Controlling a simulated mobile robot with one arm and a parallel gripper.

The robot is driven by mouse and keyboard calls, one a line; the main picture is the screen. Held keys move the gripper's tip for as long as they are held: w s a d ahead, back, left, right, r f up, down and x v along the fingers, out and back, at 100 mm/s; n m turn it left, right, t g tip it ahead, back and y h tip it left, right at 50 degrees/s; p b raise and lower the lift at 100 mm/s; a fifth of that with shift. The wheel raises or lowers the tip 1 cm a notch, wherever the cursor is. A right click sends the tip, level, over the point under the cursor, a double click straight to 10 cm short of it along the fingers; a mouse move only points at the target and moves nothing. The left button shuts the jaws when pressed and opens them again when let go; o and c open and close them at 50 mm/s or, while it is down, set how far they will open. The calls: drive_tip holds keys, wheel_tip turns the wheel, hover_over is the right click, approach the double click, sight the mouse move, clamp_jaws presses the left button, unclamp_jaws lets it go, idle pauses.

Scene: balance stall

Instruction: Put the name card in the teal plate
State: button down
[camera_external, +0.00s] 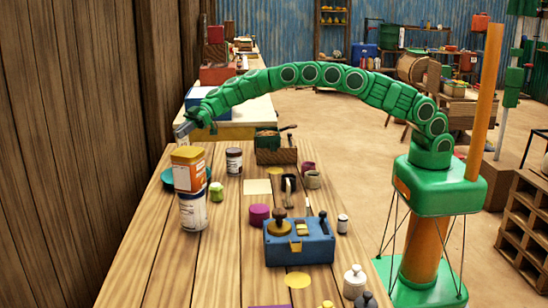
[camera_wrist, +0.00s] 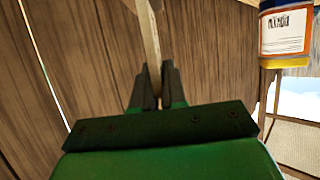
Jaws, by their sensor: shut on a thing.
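My gripper (camera_external: 187,128) is raised over the far left part of the wooden table, near the plank wall. In the wrist view its jaws (camera_wrist: 152,85) are shut on a thin pale piece, seen nearly edge-on, which looks like the name card (camera_wrist: 149,38). Its face and any writing cannot be read. In the external view the held piece shows only as a small pale grey shape beside the fingers. The teal plate (camera_external: 167,176) lies on the table below my gripper, largely hidden behind stacked jars.
An orange-labelled jar (camera_external: 187,170) stands on a white jar (camera_external: 193,212), close below my gripper. A blue box (camera_external: 298,245) is nearer the front. The table's front left is clear.

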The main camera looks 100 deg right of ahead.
sight(183, 141)
drive_tip(key=shift+f, duration=5.3)
drive_tip(key=c, duration=1.1)
unclamp_jaws()
drive_tip(key=shift+r, duration=3.5)
